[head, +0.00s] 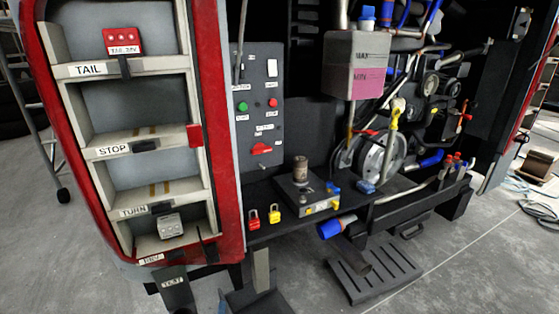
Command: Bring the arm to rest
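Neither of my grippers can be made out in the head view, and I see no arm of mine reaching in from either side. The task names no object besides the arm. The open rear of a red coach fills the view. At left is a lamp rack (103,69) with shelves labelled TAIL, STOP and TURN. A red unit (123,41) sits in the top compartment and a grey unit (170,225) in the bottom one.
A control panel (258,110) stands mid-view. Below it, a dark ledge bears red (253,220) and yellow (274,214) padlocks and a block with a cylinder (301,169). A pink-filled tank (355,65) hangs near the engine parts. A slotted step (375,268) lies low. Grey floor is clear at right.

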